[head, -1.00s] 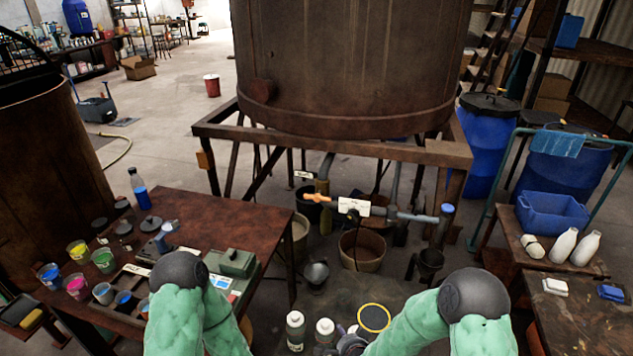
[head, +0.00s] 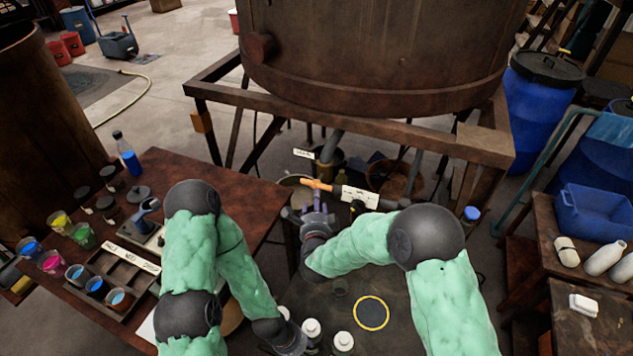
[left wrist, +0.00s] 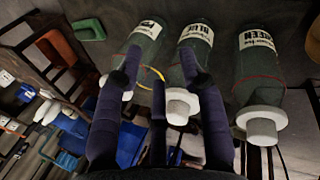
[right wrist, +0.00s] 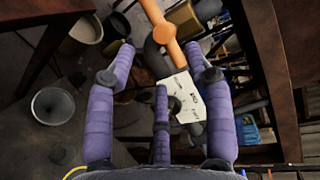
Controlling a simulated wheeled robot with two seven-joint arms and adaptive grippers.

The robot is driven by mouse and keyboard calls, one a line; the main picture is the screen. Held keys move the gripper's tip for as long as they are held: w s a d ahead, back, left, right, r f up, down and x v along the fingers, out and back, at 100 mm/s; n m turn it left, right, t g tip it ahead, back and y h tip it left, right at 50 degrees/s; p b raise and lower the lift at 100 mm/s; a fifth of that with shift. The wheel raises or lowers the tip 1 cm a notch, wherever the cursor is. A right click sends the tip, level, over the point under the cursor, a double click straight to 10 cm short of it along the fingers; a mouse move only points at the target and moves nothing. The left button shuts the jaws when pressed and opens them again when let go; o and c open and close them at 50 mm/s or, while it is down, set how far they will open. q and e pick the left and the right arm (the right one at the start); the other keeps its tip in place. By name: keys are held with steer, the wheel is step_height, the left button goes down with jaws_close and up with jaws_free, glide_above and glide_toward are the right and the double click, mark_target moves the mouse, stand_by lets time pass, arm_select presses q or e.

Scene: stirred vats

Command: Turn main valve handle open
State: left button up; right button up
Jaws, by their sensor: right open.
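The orange valve handle (head: 318,186) sits at the left end of a pipe under the big rusty vat. A white label plate (head: 355,197) hangs beside it. My right gripper (head: 312,212) is open and empty, just in front of and below the handle. In the right wrist view the handle (right wrist: 160,32) lies beyond the spread fingertips (right wrist: 160,55), apart from them. The label plate (right wrist: 178,97) shows between the fingers. My left gripper (left wrist: 160,65) is open, with a bottle labelled BLUE (left wrist: 198,75) beyond its fingertips; contact cannot be told.
The vat (head: 370,60) stands on a rusty frame (head: 350,125) whose front beam runs above the valve. A brown table (head: 230,200) with paint cups is on the left. Several bottles (head: 312,330) stand low in front. A blue tub (head: 595,212) is on the right.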

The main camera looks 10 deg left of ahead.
mark_target(315, 186)
steer(key=b+x, duration=0.1)
steer(key=x, duration=0.9)
jaws_close()
